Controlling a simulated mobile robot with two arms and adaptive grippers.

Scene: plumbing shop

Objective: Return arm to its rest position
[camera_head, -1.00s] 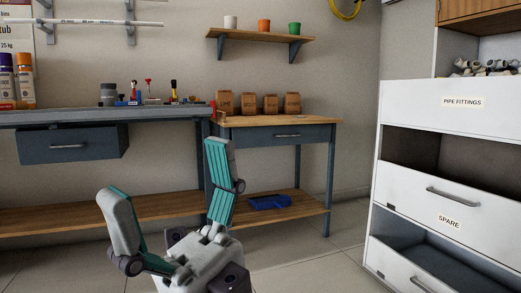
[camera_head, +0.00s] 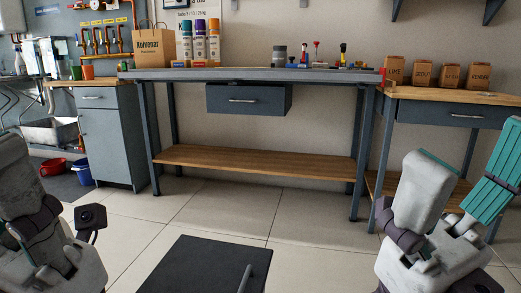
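My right gripper (camera_head: 465,170) is at the lower right of the head view. Its two fingers point up and stand wide apart, with teal inner pads and nothing between them. It is in front of the wooden-topped side table. My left gripper (camera_head: 18,175) is at the lower left edge. One grey finger and part of its pale body show; the rest is cut off by the picture edge, so its opening cannot be judged. No object shows in it.
A long workbench (camera_head: 258,157) with a drawer (camera_head: 248,99) stands ahead. A side table (camera_head: 463,101) with brown bags is at right. A grey cabinet (camera_head: 113,145), red basin (camera_head: 53,167) and blue bucket (camera_head: 83,174) are at left.

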